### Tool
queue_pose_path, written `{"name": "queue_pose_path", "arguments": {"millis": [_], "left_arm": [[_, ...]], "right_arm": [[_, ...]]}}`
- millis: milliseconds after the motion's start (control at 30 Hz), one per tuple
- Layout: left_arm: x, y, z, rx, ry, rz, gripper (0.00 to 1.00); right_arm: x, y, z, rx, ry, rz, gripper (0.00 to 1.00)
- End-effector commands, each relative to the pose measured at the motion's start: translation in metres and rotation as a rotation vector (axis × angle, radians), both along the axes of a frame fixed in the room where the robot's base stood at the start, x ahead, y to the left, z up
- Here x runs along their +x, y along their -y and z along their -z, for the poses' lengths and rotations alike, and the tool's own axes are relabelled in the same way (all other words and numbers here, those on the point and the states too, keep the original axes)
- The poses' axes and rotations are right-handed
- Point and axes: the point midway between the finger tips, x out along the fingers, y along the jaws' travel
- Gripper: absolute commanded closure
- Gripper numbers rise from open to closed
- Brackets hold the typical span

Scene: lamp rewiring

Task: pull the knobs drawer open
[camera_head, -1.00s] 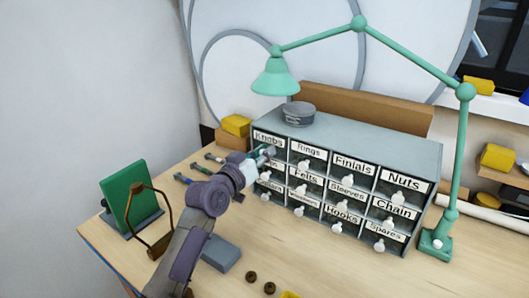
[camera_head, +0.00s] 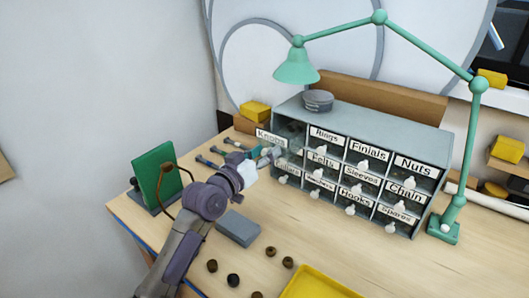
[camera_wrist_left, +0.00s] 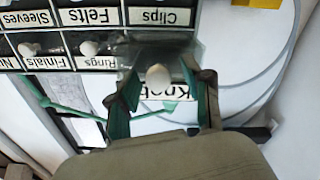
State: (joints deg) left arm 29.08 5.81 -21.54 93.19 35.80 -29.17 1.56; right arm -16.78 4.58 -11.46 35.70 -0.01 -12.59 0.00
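The knobs drawer (camera_head: 271,137) is at the top left of the grey drawer cabinet (camera_head: 385,113). Its labelled front stands out ahead of the Rings drawer front, with a dark open slot behind it, so it is partly pulled out. My left gripper (camera_head: 267,156) is at this drawer's front. In the left wrist view, which is upside down, the white drawer knob (camera_wrist_left: 158,76) sits between the two teal fingers, with a gap visible on each side. The gripper looks open around the knob. The Knobs label (camera_wrist_left: 168,92) is partly hidden. My right gripper is not in view.
A green lamp (camera_head: 297,67) arches over the cabinet. A round grey tin (camera_head: 318,101) sits on top of it. A green panel (camera_head: 154,175), a grey-blue block (camera_head: 238,228), several small dark rings and a yellow tray (camera_head: 318,286) are on the table.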

Motion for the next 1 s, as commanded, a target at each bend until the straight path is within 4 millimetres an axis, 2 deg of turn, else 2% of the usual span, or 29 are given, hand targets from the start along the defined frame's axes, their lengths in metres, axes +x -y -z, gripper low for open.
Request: {"name": "queue_pose_path", "arguments": {"millis": [267,367,733,1000], "left_arm": [[-0.004,-0.003,0.001,0.000,-0.002,-0.001,0.50],[-0.015,-0.010,0.001,-0.001,-0.001,-0.001,0.50],[-0.078,-0.052,0.001,0.003,-0.001,0.000,0.50],[-0.099,-0.066,0.000,-0.001,-0.001,0.000,0.50]], "right_arm": [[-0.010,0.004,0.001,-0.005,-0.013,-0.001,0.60],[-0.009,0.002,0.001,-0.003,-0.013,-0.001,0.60],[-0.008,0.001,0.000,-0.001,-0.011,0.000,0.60],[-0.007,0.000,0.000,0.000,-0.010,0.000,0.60]]}}
